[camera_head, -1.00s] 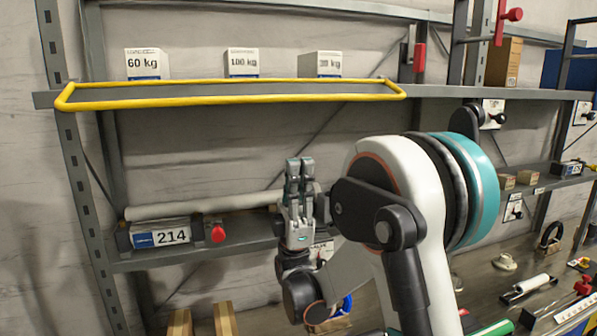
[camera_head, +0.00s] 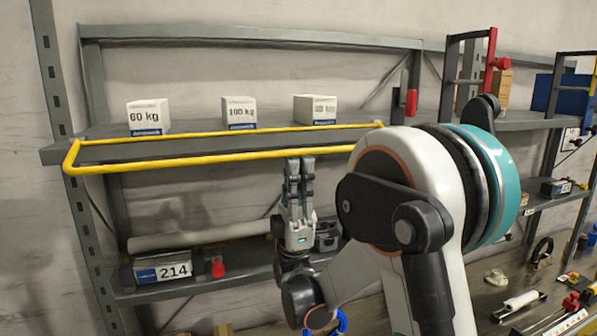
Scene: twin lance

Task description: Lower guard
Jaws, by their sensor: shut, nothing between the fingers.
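The guard is a yellow loop-shaped rail (camera_head: 215,159) along the front of the upper shelf. It stands out from the shelf edge, its long front bar running nearly level across the picture. Its right end is partly hidden behind my arm. My gripper (camera_head: 300,162) points upward with its fingers shut and empty. The fingertips reach the lower edge of the front bar in the picture; I cannot tell whether they touch it.
Three white boxes, marked 60 kg (camera_head: 148,117), 100 kg (camera_head: 239,112) and one unreadable (camera_head: 315,109), stand on the upper shelf. A unit labelled 214 (camera_head: 163,270) with a red knob (camera_head: 217,267) sits on the lower shelf beside a pale roll (camera_head: 200,236). A red handle (camera_head: 411,101) is right of the guard.

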